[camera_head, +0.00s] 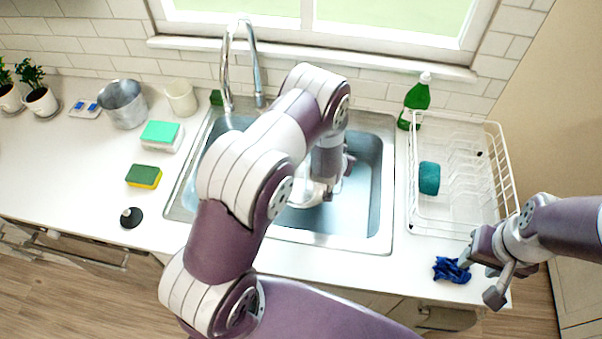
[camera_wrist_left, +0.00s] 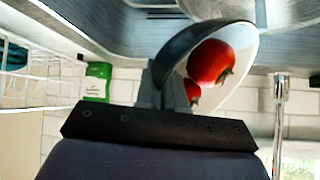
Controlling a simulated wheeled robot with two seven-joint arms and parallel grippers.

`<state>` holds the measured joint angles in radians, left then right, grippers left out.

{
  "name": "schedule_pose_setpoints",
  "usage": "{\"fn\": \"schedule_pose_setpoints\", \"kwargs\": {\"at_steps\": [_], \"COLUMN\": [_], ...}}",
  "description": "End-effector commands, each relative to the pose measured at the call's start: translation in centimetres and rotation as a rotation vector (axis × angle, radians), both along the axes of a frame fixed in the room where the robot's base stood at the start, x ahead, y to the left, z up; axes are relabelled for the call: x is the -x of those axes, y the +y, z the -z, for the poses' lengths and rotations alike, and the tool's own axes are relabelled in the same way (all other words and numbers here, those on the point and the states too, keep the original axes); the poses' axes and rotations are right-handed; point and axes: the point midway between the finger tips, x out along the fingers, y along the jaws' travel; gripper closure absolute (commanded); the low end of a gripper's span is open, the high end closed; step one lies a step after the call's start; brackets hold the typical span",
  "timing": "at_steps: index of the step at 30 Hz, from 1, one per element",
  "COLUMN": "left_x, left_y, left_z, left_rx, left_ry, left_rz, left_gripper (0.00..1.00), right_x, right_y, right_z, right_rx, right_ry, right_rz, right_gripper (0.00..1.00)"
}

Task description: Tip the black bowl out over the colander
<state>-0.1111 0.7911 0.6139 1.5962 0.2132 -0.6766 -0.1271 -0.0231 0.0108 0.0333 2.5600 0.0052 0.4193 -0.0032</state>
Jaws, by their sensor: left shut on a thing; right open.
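The black bowl (camera_wrist_left: 180,48) is dark outside and white inside. It is tilted, and red tomatoes (camera_wrist_left: 209,62) show inside it in the left wrist view. My left gripper (camera_wrist_left: 160,92) is shut on its rim. In the head view my left gripper (camera_head: 328,190) is down over the sink, partly hidden by my arm. A pale rounded shape (camera_head: 303,196) shows beside it; I cannot tell whether it is the bowl or the colander. A grey rounded edge (camera_wrist_left: 285,10) near the bowl may be the colander. My right gripper (camera_head: 479,276) is open beside the blue cloth.
The sink (camera_head: 370,160) has a tall faucet (camera_head: 228,65) behind it. A white dish rack (camera_head: 455,215) with a teal sponge (camera_head: 429,178) stands right, near a green bottle (camera_head: 415,100). The crumpled blue cloth (camera_head: 452,270) lies in front. Sponges and a metal pot (camera_head: 122,105) stand left.

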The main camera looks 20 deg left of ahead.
Motion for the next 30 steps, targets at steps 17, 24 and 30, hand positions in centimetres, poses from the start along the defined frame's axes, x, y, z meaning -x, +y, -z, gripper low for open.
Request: {"fn": "schedule_pose_setpoints", "kwargs": {"at_steps": [17,24,30], "left_x": [0.23,0.42,0.66], "left_y": [0.27,0.38,0.54], "left_z": [-0.63,-0.86,-1.08], "left_rx": [0.042,0.062,0.086], "left_ry": [-0.062,-0.090,-0.121], "left_rz": [0.001,0.001,0.001], "left_gripper": [1.00,1.00,1.00], "right_x": [-0.01,0.00,0.01], "right_y": [0.00,0.00,0.00], "right_z": [0.05,0.06,0.11], "right_rx": [0.000,0.000,0.000], "right_ry": [0.000,0.000,0.000], "right_rz": [0.000,0.000,0.000], "right_gripper": [0.57,0.57,0.57]}}
